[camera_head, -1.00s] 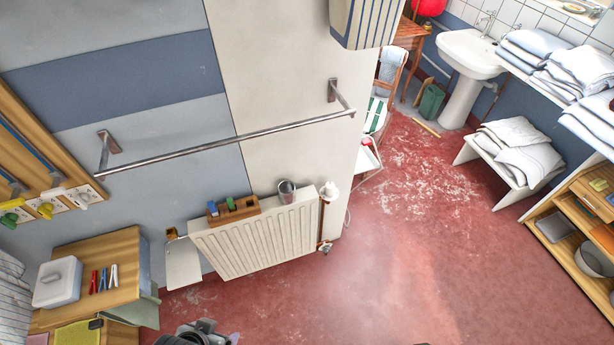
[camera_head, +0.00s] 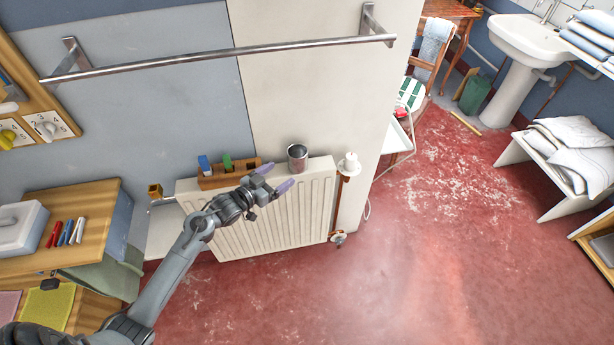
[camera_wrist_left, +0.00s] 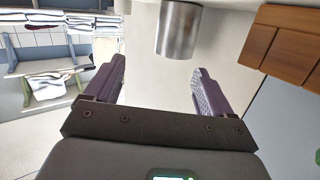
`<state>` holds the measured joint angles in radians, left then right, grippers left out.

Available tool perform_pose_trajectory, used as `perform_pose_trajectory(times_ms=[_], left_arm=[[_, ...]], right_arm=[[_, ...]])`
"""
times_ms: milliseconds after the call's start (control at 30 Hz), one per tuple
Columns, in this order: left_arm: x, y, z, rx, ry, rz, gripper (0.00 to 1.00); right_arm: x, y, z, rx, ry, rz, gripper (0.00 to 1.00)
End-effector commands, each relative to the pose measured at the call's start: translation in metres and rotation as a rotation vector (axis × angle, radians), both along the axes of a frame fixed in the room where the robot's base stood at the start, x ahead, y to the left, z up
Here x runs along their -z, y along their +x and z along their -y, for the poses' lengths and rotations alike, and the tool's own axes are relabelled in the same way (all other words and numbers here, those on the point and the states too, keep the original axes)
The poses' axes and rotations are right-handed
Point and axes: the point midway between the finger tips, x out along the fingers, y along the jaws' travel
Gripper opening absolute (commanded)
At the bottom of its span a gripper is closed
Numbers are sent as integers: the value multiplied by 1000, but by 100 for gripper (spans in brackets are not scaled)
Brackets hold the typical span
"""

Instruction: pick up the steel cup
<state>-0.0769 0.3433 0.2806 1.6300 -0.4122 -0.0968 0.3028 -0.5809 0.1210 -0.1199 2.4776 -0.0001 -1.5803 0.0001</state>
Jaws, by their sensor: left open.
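The steel cup (camera_head: 298,157) stands upright on top of the white radiator (camera_head: 318,195), near its right end. My left gripper (camera_head: 274,178) is open and empty, just in front of and to the left of the cup in the head view. Its two purple-grey fingers (camera_wrist_left: 156,82) are spread apart and do not touch the cup. My right gripper is not in view.
A wooden box (camera_head: 225,176) with a blue and a green item stands on the radiator left of the cup. A white valve knob (camera_head: 349,163) is to the cup's right. A towel rail (camera_head: 230,52) runs across the wall above. The red floor in front is clear.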

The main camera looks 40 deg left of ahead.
Motion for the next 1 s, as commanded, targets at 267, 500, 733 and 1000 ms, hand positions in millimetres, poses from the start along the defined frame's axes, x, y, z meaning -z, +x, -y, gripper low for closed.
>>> perform_pose_trajectory(times_ms=[267, 500, 733, 1000], left_arm=[[6, 17, -29, 28, -68, 141, 84], [3, 47, -27, 31, -76, 156, 84], [4, 66, -24, 30, -75, 153, 84], [3, 87, -21, 30, -75, 154, 84]], right_arm=[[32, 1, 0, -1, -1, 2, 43], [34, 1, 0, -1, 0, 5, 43], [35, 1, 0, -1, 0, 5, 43], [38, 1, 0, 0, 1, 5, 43]])
